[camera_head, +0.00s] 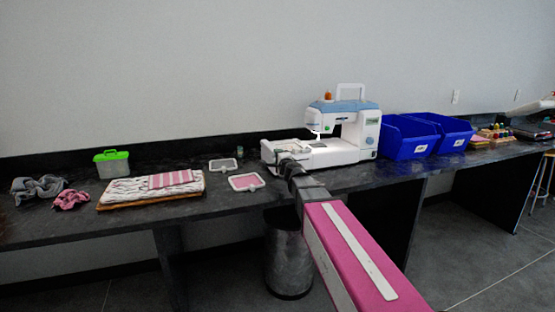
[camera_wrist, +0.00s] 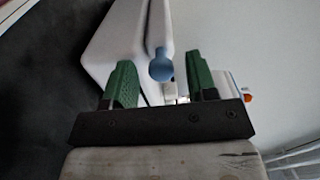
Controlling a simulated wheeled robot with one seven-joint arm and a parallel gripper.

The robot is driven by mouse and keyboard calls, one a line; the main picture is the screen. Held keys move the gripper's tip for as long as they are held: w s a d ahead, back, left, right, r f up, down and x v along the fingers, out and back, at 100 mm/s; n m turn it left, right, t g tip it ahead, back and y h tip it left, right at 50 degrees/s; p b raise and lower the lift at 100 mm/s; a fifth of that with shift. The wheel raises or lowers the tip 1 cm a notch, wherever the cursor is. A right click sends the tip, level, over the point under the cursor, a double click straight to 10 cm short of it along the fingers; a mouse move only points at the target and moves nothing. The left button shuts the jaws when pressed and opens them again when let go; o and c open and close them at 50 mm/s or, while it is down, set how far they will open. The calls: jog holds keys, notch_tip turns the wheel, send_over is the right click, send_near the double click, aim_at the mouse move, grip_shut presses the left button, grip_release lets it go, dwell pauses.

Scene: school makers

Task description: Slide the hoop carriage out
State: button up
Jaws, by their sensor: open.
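The white and blue sewing machine (camera_head: 345,125) stands on the dark counter, with its white hoop carriage (camera_head: 283,144) at its left end. My arm reaches over the counter edge to that end, and my gripper (camera_head: 286,160) is small and partly hidden there. In the wrist view my gripper (camera_wrist: 161,72) is open, with one green finger on each side. A round blue knob (camera_wrist: 161,66) on a white part lies between the fingers in the picture, with gaps on both sides. I cannot tell how deep it sits between them.
Two loose hoops (camera_head: 246,182) lie left of the machine. Folded striped cloth (camera_head: 150,191), a green-lidded box (camera_head: 112,163) and crumpled cloths (camera_head: 38,189) are farther left. Blue bins (camera_head: 404,138) stand close on the machine's right. A grey waste bin (camera_head: 288,262) is below the counter.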

jog(key=v, duration=1)
